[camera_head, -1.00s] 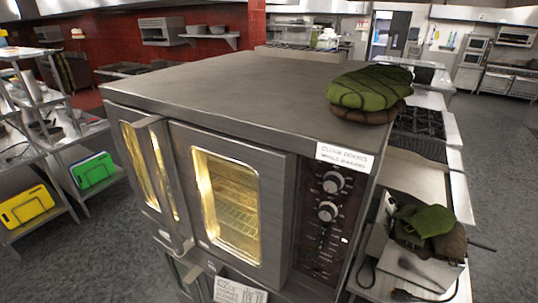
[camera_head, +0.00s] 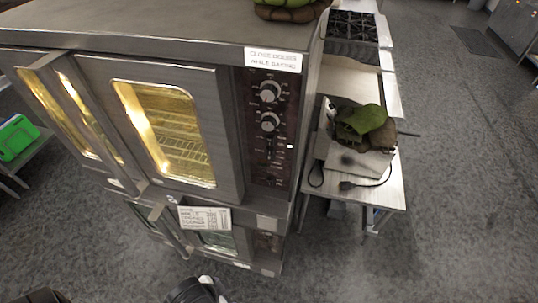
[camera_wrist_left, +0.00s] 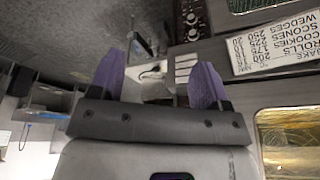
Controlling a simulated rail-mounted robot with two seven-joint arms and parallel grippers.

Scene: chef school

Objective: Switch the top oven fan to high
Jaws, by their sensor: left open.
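The top oven (camera_head: 230,150) fills the left and middle of the head view, its lit glass door (camera_head: 165,130) shut. Its dark control panel (camera_head: 286,125) is at the right of its front, with an upper knob (camera_head: 270,91), a lower knob (camera_head: 270,121) and small switches (camera_head: 268,148) below them. The switch positions are too small to read. In the left wrist view, my left gripper (camera_wrist_left: 157,82) is open and empty, its two purple fingers apart from the oven. That view appears upside down. My right gripper is not in view.
A paper chart (camera_head: 204,218) hangs below the top oven's door, above a second oven (camera_head: 222,243). To the right, a metal side table (camera_head: 370,185) holds green and brown mitts (camera_head: 365,122) and a cable. Open grey floor (camera_head: 460,200) lies farther right.

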